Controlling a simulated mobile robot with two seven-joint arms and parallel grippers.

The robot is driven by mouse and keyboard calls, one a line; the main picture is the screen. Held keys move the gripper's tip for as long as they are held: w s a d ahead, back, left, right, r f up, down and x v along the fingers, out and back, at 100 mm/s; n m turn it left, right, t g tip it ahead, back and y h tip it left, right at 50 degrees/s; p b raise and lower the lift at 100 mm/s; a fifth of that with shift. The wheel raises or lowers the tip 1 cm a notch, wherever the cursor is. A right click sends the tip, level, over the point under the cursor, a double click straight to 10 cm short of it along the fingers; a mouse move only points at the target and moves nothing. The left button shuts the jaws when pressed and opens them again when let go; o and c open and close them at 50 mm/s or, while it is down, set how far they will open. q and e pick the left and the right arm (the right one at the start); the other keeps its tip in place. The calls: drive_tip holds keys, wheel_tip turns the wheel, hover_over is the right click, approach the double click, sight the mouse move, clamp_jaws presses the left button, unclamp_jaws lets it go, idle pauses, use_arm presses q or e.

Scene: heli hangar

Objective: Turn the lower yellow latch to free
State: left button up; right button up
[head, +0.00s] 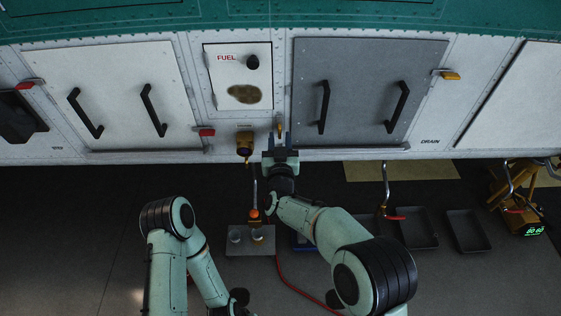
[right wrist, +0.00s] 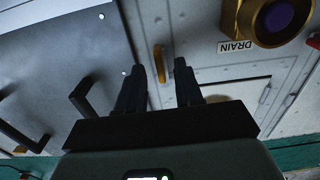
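The lower yellow latch (head: 280,130) is at the lower left edge of the grey panel (head: 345,75) in the head view, its bar upright. In the right wrist view the latch (right wrist: 160,63) shows between my fingertips, closer to the left finger; contact cannot be told. My right gripper (head: 280,139) is open just below the latch, its fingers pointing at the wall; its two dark fingers (right wrist: 160,68) stand apart in the wrist view. The upper yellow latch (head: 451,76) lies sideways at the panel's right edge. My left arm is folded low at the left, with its gripper out of view.
A brass drain fitting (head: 244,143) with a purple centre sits left of the latch, under the fuel panel (head: 237,82). Black handles (head: 323,107) stick out from the grey panel. Dark trays (head: 467,231) and a grey plate (head: 250,241) lie on the floor below.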

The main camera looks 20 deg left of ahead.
drive_tip(key=v, duration=1.1)
drive_tip(key=shift+s+b, duration=0.15)
drive_tip(key=shift+b, duration=0.2)
drive_tip(key=shift+d, duration=0.1)
drive_tip(key=s+d+f+m+g+h+p, duration=0.1)
drive_tip(key=s+d+f+g+p, duration=0.2)
drive_tip(key=d+f, duration=0.65)
drive_tip(key=s+d+f+m+g+h+p, duration=0.15)
drive_tip(key=d+f+g, duration=0.4)
drive_tip(key=f, duration=0.75)
drive_tip(key=s+d+f+m+g+p, duration=0.1)
drive_tip(key=s+d+f+g+p, duration=0.2)
drive_tip(key=s, duration=0.4)
drive_tip(key=s+d+f+m+g+p, duration=0.1)
drive_tip(key=s+d+f+m+g, duration=0.15)
drive_tip(key=s+d+f, duration=0.4)
drive_tip(key=s+m+g+y+p, duration=0.1)
drive_tip(key=s+g, duration=0.3)
drive_tip(key=s, duration=0.9)
drive_tip(key=shift+r, duration=0.45)
